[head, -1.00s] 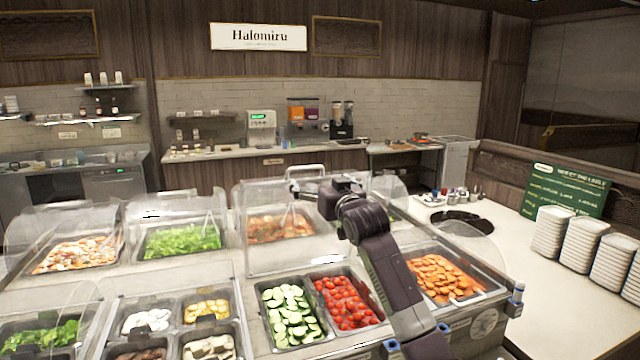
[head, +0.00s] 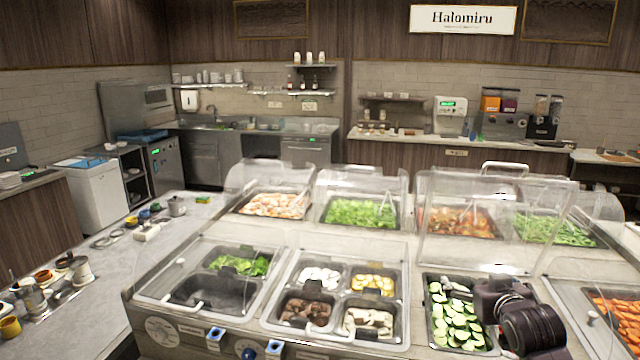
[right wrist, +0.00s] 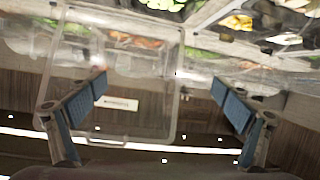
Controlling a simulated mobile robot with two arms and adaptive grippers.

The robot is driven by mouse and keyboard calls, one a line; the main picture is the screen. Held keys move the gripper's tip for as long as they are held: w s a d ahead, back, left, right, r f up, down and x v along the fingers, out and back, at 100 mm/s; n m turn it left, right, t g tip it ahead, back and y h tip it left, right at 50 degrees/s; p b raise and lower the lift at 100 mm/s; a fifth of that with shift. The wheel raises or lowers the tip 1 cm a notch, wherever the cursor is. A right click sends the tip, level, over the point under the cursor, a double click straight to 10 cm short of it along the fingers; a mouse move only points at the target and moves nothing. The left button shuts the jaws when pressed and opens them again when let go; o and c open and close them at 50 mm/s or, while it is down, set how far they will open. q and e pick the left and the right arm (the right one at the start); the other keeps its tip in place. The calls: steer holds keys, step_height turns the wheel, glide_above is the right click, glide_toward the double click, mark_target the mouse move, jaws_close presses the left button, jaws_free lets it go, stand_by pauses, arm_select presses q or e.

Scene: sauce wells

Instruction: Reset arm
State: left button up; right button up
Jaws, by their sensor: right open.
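My right arm (head: 525,320) shows in the head view as dark links at the lower right, in front of the cucumber pan (head: 455,318) and partly covering it. Its fingers cannot be made out there. In the right wrist view my right gripper (right wrist: 158,92) is open, its two blue-padded fingers wide apart with nothing held between them. A clear panel with a pale frame (right wrist: 178,110) lies behind the fingers; I cannot tell whether they touch it. My left gripper is not in view.
The salad bar holds pans of greens (head: 360,213), tomato-coloured food (head: 460,222) and mushrooms (head: 368,322) under clear guards (head: 490,200). A side counter (head: 90,275) with cups and small pots stands at left. A back counter (head: 450,143) carries dispensers.

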steer(key=s+a+f+n+g+y, duration=0.1)
steer(key=s+a+f+g, duration=0.1)
steer(key=s+a+f, duration=0.5)
steer(key=s+a+f+n+g, duration=0.1)
steer(key=s+a+f+g, duration=0.2)
steer(key=s+f, duration=0.8)
steer(key=s+a+f+g, duration=0.2)
steer(key=s, duration=0.7)
steer(key=s+a+f+g+y, duration=0.1)
steer(key=s+a+f+g, duration=0.1)
steer(key=s, duration=0.7)
steer(key=s+a+f+g, duration=0.1)
steer(key=s+a+f, duration=0.2)
steer(key=s, duration=0.6)
step_height(320, 180, down, 33)
steer(key=s+g+b, duration=0.1)
steer(key=g+b, duration=0.1)
steer(key=b, duration=0.5)
steer(key=s+d+f+b, duration=0.1)
steer(key=s+f+b, duration=0.1)
steer(key=s+f, duration=0.6)
steer(key=s+d+f+b, duration=0.2)
steer(key=s+f+b, duration=0.1)
steer(key=s+f, duration=0.6)
step_height(320, 180, down, 5)
steer(key=shift+d+r+n+g, duration=0.2)
steer(key=shift+d+n+g, duration=0.1)
steer(key=shift+g, duration=0.1)
